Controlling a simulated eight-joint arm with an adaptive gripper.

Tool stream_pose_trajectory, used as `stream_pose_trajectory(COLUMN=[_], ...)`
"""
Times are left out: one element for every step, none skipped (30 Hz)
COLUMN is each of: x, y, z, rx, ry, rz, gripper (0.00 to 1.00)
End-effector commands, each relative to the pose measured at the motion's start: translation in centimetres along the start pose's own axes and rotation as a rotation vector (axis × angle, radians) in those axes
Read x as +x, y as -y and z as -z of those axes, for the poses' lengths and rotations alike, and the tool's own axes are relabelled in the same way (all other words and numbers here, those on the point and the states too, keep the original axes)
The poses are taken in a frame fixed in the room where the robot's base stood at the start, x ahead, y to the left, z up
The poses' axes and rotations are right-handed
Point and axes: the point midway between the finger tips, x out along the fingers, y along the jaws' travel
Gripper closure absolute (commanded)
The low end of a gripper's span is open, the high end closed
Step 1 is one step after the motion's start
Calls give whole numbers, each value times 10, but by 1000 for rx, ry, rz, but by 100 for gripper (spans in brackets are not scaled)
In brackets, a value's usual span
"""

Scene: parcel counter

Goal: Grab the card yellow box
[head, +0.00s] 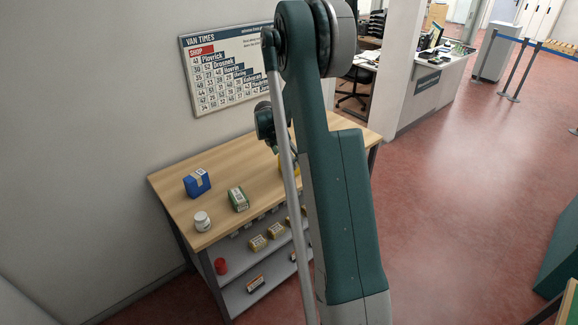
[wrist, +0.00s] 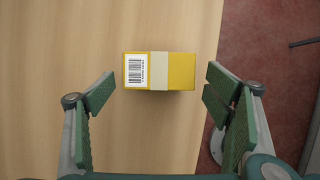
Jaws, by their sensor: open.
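The yellow card box (wrist: 181,72) lies on the wooden counter top, with a white barcode label at its left end and a pale band around its middle. In the wrist view my gripper (wrist: 158,92) is open, its green-padded fingers to the left and right of the box with gaps on both sides. Nothing is between the fingers' pads in contact. In the head view only a sliver of the yellow box (head: 296,168) shows beside my arm, which hides most of it and much of the gripper.
On the counter (head: 170,186) to the left stand a blue box (head: 197,183), a green-and-white box (head: 238,199) and a white jar (head: 202,221). A lower shelf holds several small yellow boxes and a red can (head: 221,266). A wall board (head: 225,70) hangs behind.

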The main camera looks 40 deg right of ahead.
Motion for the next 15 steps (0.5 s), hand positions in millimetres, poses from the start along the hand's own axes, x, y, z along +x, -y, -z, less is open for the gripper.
stream_pose_trajectory(x=[0, 0, 0, 0, 0, 0, 0, 0, 1, 2, 3, 5, 7, 9, 13], y=[0, 0, 0, 0, 0, 0, 0, 0, 0, 0, 0, 0, 0, 0, -1], z=[0, 0, 0, 0, 0, 0, 0, 0, 0, 0, 0, 0, 0, 0, 0], rx=[0, 0, 0, 0, 0, 0, 0, 0, 0, 0, 0, 0, 0, 0, 0], ry=[0, 0, 0, 0, 0, 0, 0, 0, 0, 0, 0, 0, 0, 0, 0], rz=[0, 0, 0, 0, 0, 0, 0, 0, 0, 0, 0, 0, 0, 0, 0], gripper=[22, 22, 22, 22, 22, 22, 22, 22, 22, 22, 22, 22, 22, 22, 22])
